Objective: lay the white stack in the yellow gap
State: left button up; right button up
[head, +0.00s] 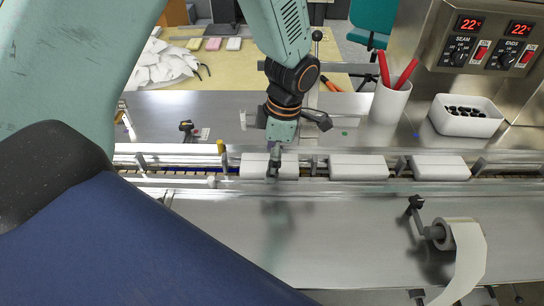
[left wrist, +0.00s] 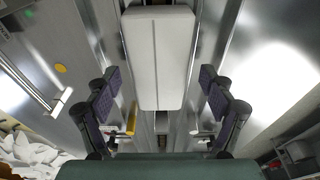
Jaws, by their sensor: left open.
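Three white stacks lie in a row in the conveyor channel in the head view: a left one (head: 250,166), a middle one (head: 358,167) and a right one (head: 440,167). My left gripper (head: 275,168) is open and points down over the left stack. In the left wrist view a white stack (left wrist: 158,55) lies ahead of the open fingers (left wrist: 163,105), with nothing held between them. A yellow marker (head: 220,147) stands beside the channel, left of the left stack; a yellow bar (left wrist: 131,120) shows in the left wrist view. My right gripper is out of view.
Metal rails (head: 180,182) border the channel. A white cup with red-handled tools (head: 390,102) and a white bin of dark pieces (head: 466,115) stand behind it. A film roll (head: 440,235) is at front right. The front steel surface (head: 330,235) is mostly clear.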

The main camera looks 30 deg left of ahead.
pick_arm(q)
notch_tip(320, 180, up, 12)
jog(key=d, duration=0.1)
jog(key=shift+w+d, duration=0.3)
jog(key=shift+w, duration=0.15)
jog(key=shift+f, duration=0.15)
jog(key=f, duration=0.4)
jog(key=a+f, duration=0.1)
jog(key=f, duration=0.3)
jog(key=s+f, duration=0.1)
jog(key=f, duration=0.2)
jog(key=shift+a+f, duration=0.25)
jog(key=shift+f, duration=0.15)
jog(key=shift+r, duration=0.2)
